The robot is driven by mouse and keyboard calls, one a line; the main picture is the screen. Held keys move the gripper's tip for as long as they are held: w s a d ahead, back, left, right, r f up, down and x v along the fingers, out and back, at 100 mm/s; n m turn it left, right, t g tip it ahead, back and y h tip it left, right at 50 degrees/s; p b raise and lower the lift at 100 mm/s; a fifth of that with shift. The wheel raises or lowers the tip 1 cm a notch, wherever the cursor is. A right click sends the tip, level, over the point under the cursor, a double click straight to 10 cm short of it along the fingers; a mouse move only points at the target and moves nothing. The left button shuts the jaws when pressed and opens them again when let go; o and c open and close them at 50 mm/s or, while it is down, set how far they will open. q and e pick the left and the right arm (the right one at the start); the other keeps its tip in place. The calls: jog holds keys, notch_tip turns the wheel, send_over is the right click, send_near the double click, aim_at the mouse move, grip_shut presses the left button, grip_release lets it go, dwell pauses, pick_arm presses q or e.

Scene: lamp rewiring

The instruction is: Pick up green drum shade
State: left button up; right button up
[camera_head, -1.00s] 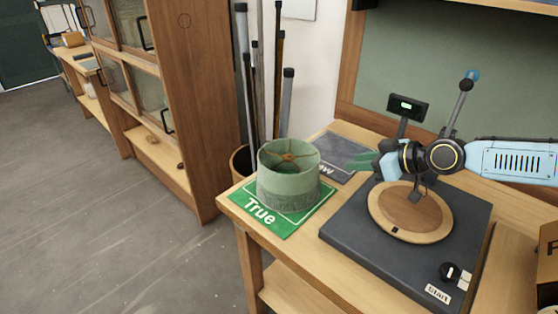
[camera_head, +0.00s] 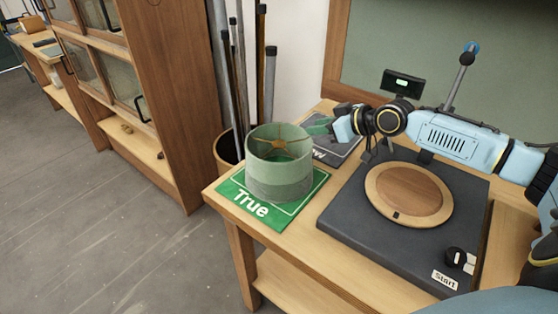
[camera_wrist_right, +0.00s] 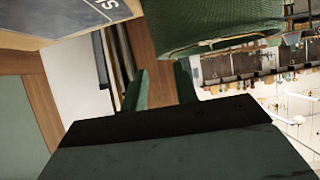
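The green drum shade (camera_head: 280,175) stands upright on a green mat marked "True" (camera_head: 296,207) at the bench's near left corner. Its open top shows a brass-coloured spider fitting. My left gripper is not in view.
A dark test base (camera_head: 340,222) with a round wooden disc (camera_head: 408,193) and a knob stands right of the shade. A dark mat (camera_head: 345,152) lies behind. Poles (camera_head: 238,80) in a bin and a wooden cabinet (camera_head: 170,100) stand beyond the bench's left end.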

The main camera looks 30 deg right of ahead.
jog(key=x, duration=0.6)
jog(key=shift+w, duration=0.3)
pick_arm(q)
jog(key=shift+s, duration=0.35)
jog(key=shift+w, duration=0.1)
pick_arm(e)
grip_shut()
